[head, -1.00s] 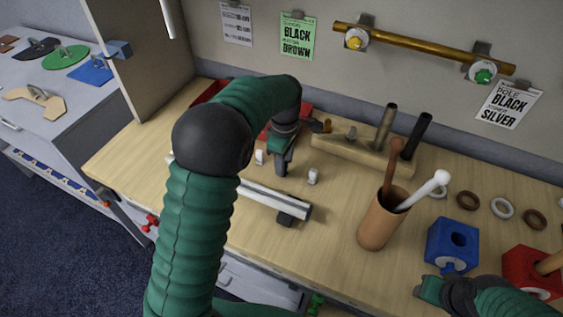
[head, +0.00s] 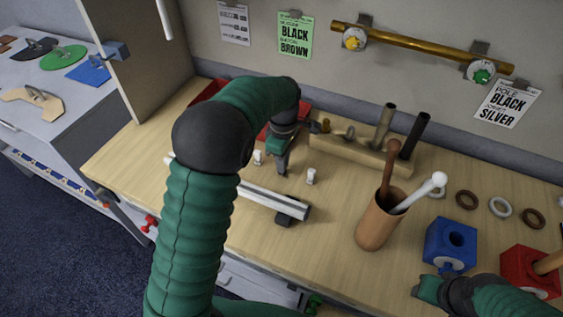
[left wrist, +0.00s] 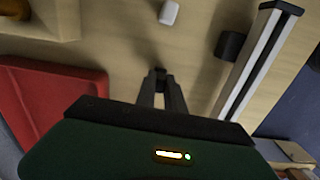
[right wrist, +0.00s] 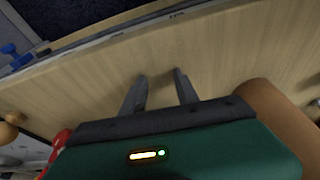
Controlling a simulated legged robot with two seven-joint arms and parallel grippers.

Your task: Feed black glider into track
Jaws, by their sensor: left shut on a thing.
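The track (head: 262,200) is a pale rail with a dark groove, lying on the wooden table; in the left wrist view the rail (left wrist: 262,62) runs at the upper right. My left gripper (head: 281,168) is behind the track, low over the table. In the left wrist view its fingers (left wrist: 160,82) are shut on a small dark piece (left wrist: 160,72), seemingly the black glider, which is mostly hidden. The piece is apart from the track. White gliders (head: 258,157) (head: 311,176) stand either side of this gripper. My right gripper (right wrist: 160,78) is open and empty above the table.
A wooden rack (head: 350,150) with dark poles is behind. A brown cup (head: 376,225) with sticks, a blue block (head: 450,246) and a red block (head: 530,273) are at right. A red tray (left wrist: 65,100) is beside my left gripper.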

